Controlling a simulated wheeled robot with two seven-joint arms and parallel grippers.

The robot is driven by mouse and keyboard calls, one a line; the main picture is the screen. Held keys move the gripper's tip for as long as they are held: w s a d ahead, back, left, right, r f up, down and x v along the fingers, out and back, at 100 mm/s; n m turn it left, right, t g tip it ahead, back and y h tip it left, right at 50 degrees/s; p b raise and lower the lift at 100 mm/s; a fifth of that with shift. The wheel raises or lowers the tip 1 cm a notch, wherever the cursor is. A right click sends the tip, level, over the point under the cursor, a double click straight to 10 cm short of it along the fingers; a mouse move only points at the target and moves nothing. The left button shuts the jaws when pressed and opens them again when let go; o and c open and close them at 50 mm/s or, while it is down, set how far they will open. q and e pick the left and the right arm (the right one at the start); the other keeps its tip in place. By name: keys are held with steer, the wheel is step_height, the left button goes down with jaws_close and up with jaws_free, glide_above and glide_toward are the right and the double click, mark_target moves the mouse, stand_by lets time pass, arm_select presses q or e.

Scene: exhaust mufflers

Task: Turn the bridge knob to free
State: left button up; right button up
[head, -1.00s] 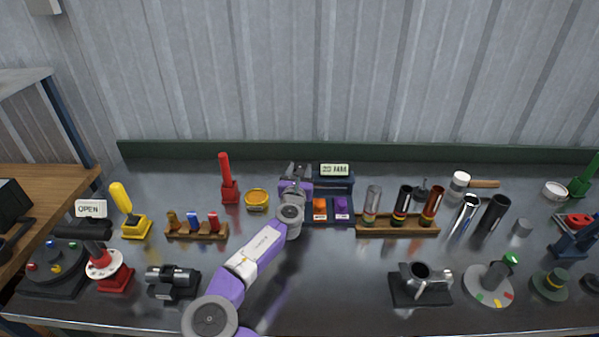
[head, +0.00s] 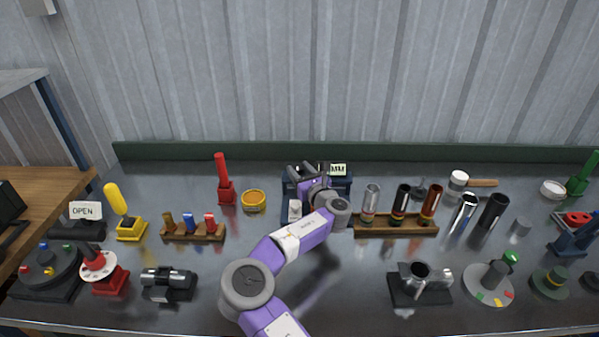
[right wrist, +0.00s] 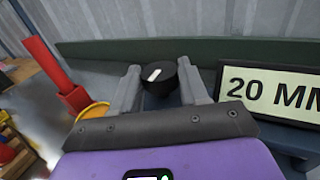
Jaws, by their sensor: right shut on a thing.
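The bridge knob (right wrist: 157,77), black with a white pointer mark, sits between the fingertips in the right wrist view. The white mark slants toward the upper right there. My right gripper (right wrist: 160,82) is shut on the knob, one grey finger on each side. In the head view my right gripper (head: 306,174) is over the dark blue unit (head: 288,187) at the back middle and hides the knob. The unit's display reads 20 MM in the right wrist view (right wrist: 272,94). In the head view my arm covers part of the display (head: 338,170). My left gripper is not in view.
A red upright post (head: 223,180) and a yellow ring (head: 253,200) stand left of the unit. A wooden rack (head: 396,231) with several tubes stands to its right. The green ledge (head: 420,170) runs behind.

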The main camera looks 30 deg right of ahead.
stand_by(0.4)
steer(key=o, duration=1.1)
steer(key=shift+c, duration=0.2)
